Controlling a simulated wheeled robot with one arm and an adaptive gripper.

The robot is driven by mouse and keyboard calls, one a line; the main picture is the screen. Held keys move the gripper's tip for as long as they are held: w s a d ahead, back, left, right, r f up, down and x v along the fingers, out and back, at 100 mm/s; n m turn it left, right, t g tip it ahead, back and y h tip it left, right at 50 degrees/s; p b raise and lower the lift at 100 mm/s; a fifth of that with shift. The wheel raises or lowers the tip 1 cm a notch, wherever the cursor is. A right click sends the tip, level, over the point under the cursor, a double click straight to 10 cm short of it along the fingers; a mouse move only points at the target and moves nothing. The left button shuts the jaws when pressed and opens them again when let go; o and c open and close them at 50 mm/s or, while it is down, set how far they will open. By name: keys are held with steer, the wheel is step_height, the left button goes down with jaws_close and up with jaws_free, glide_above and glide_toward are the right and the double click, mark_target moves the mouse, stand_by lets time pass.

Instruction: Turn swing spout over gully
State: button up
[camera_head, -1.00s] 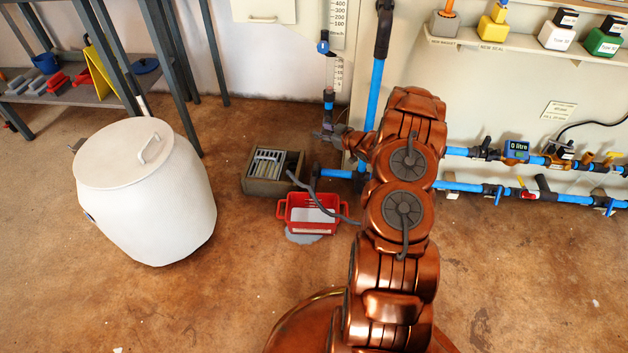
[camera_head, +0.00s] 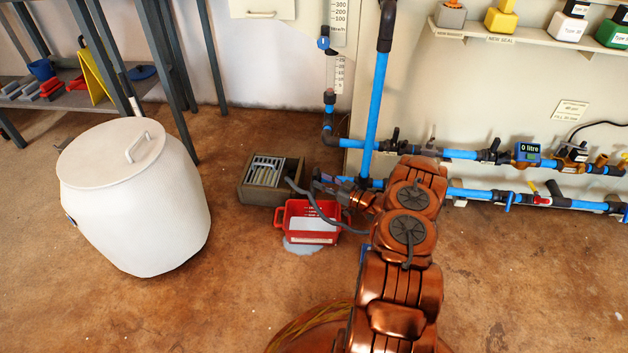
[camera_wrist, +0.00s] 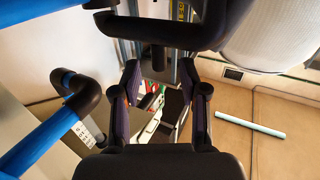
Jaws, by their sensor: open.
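The gully (camera_head: 252,196) is a grey-brown box with a light grating, on the floor left of the blue pipework. The swing spout appears to be the low blue pipe with a black elbow (camera_head: 318,182), close to the gully and red tray; my gripper partly hides it. My gripper (camera_head: 330,191) is low beside the elbow, above the tray's right side. In the wrist view its two fingers (camera_wrist: 164,90) are apart, with nothing clearly between them. A blue pipe with a black elbow (camera_wrist: 75,90) lies left of the fingers; I cannot tell whether it is the spout.
A red tray (camera_head: 290,222) with pale contents stands beside the gully, over a pale puddle. A white lidded barrel (camera_head: 140,215) stands left. Valves and a meter (camera_head: 528,152) line the wall right. The left foreground floor is clear.

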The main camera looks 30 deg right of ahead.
mark_target(316, 178)
steer(key=shift+b+x, duration=0.65)
steer(key=shift+x, duration=1.45)
jaws_close()
